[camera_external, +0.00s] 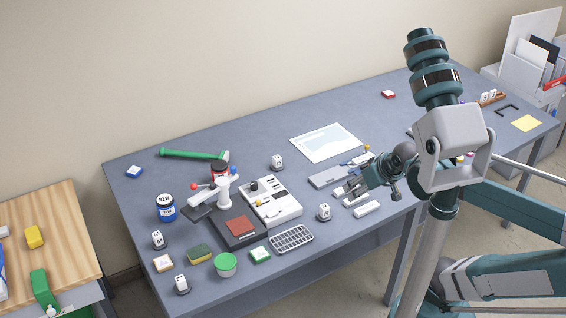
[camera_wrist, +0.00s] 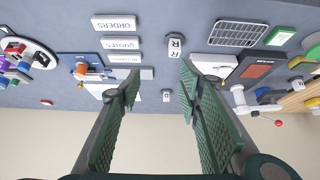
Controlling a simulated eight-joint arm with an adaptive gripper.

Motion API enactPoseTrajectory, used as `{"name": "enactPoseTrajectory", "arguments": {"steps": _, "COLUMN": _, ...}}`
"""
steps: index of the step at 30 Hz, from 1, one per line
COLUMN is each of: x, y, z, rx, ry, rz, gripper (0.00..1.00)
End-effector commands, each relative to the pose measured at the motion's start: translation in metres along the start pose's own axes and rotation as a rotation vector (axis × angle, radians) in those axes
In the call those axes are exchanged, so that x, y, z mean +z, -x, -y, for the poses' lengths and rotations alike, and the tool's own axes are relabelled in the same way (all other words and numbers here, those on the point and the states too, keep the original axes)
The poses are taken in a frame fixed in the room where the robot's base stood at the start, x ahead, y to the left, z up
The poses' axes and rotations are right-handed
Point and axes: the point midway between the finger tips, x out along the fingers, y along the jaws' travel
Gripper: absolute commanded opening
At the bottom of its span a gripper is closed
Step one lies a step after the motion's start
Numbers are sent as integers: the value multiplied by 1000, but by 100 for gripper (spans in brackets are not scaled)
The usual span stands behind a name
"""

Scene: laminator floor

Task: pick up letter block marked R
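The white letter block marked R (camera_wrist: 175,46) stands on the grey table, upper middle in the wrist view, just beyond my fingertips. In the external view a white block (camera_external: 324,212), which matches its place, stands on a dark round base between the grid plate and the white label strips. My gripper (camera_wrist: 160,84) is open, with its two green ribbed fingers apart and nothing between them. In the external view my gripper (camera_external: 347,190) is above the table, right of and above that block. A second letter block (camera_wrist: 166,96) shows between the fingers, farther off.
Label strips (camera_wrist: 114,23) lie left of the R block in the wrist view. A grid plate (camera_external: 292,239) lies at its left in the external view. A white device (camera_external: 284,211) and a lever press (camera_external: 222,191) stand farther left. Other letter blocks (camera_external: 182,284) stand near the left edge.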

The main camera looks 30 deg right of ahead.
Motion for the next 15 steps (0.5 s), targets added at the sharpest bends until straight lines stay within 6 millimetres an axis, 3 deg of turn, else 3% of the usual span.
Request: {"name": "enactPoseTrajectory", "arguments": {"steps": 15, "x": -21, "y": -12, "z": 7, "rx": 8, "ry": 234, "rz": 109, "gripper": 35}}
